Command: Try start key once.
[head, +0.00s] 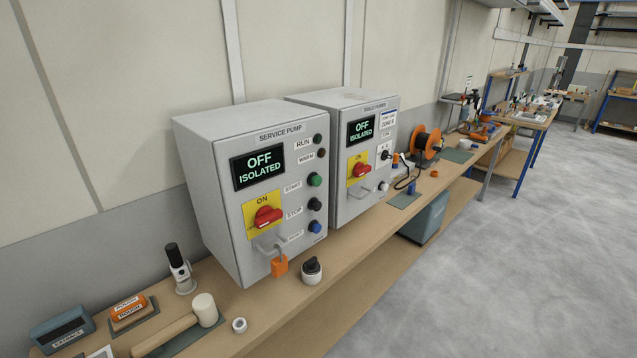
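The grey service pump panel (205,150) stands on the wooden bench. Its display (259,168) reads OFF ISOLATED. A green start key (314,180) sits on its front, right of the START label. A black stop key (315,205) and a blue key (315,227) are below it. The red rotary switch (267,216) sits on a yellow plate. An orange padlock (279,266) hangs from the hasp below the switch. The run lamp (318,139) and warn lamp (320,154) look dark. Neither of my grippers is in view.
A second panel (340,205) to the right also reads OFF ISOLATED. A dark-topped knob (312,270), a mallet (203,309), a white ring (239,325) and a black-and-white device (180,268) stand on the bench (355,258). The grey floor (500,280) at right is clear.

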